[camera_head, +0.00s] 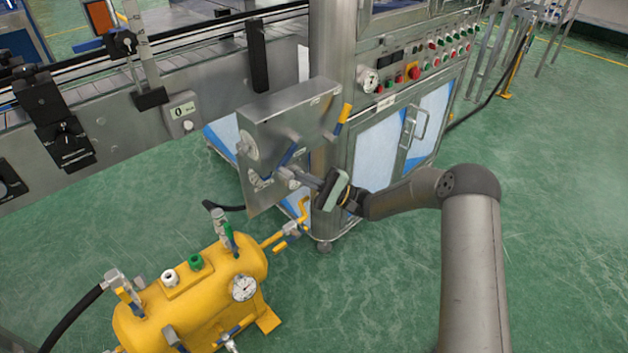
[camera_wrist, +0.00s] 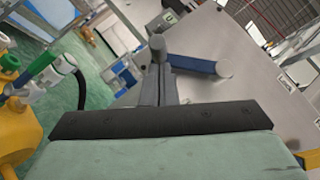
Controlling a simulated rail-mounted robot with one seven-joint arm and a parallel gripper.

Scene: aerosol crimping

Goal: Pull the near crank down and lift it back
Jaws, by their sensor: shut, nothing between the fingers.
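A crank with a blue lever (camera_head: 289,154) sits on the front of the grey metal box (camera_head: 290,115). Its blue lever (camera_wrist: 193,64) also shows in the wrist view, with a round grey end on the right, just beyond my fingertips. My gripper (camera_head: 289,175) is shut and empty, close to the lower end of this lever. In the wrist view my gripper (camera_wrist: 166,76) points at the lever's left end. I cannot tell whether the fingers touch it. A second handle, yellow and blue (camera_head: 343,119), stands up at the box's right side.
A yellow tank (camera_head: 190,300) with valves and a gauge stands below left. A steel cabinet (camera_head: 385,160) with a button panel stands behind my gripper. A conveyor (camera_head: 150,90) runs along the upper left. Green floor is open at the right.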

